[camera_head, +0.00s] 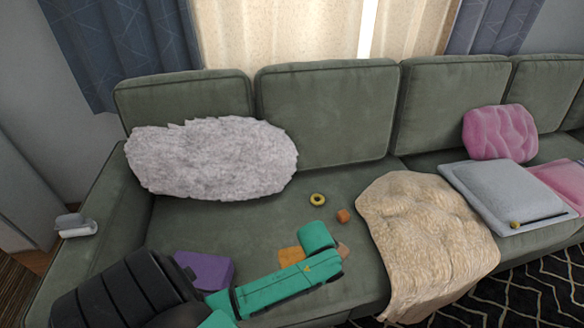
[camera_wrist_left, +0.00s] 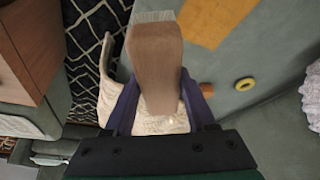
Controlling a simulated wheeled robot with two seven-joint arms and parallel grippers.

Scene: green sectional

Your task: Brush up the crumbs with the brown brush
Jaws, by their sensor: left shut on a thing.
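In the left wrist view, my left gripper (camera_wrist_left: 158,90) is shut on the brown brush (camera_wrist_left: 158,55), with its purple fingers on either side of the brown body. A pale end, likely the bristles, points away from my wrist. In the head view, only a small tan part of the brush (camera_head: 343,250) shows past my green arm, over the sofa seat; the fingers are hidden by the arm. A small yellow ring (camera_head: 317,199) and a small orange-brown piece (camera_head: 342,215) lie on the seat behind the arm, possibly crumbs. My right gripper is out of view.
An orange flat piece (camera_head: 290,255) lies beside my arm. A purple block (camera_head: 205,270) sits left of it. A beige throw (camera_head: 425,225) covers the seat to the right; a fluffy grey pillow (camera_head: 212,158) leans behind. A grey cushion (camera_head: 490,190) lies farther right.

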